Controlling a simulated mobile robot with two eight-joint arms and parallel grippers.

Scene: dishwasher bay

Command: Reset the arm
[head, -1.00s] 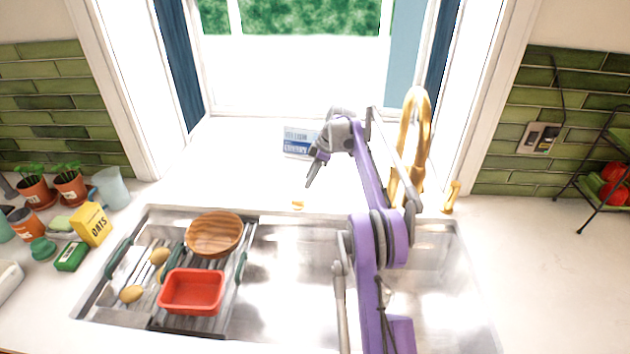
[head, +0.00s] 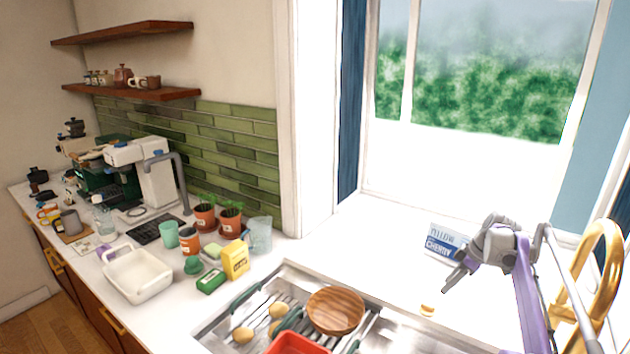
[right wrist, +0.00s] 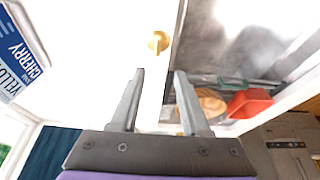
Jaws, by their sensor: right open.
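My right arm comes in at the lower right of the head view. Its gripper (head: 457,277) is raised above the white sill behind the sink, in front of a blue-and-white lettered box (head: 445,241). In the right wrist view the two fingers (right wrist: 159,75) are apart with nothing held between them. A small golden object (right wrist: 158,41) lies on the white surface beyond the fingertips. My left gripper is not in view.
A drying rack in the sink holds a wooden bowl (head: 336,309), a red tub (head: 298,344) and wooden spoons. A gold faucet (head: 597,275) stands close to my right arm. Left of the sink are a white basin (head: 139,274), a yellow oats box (head: 235,259) and potted plants.

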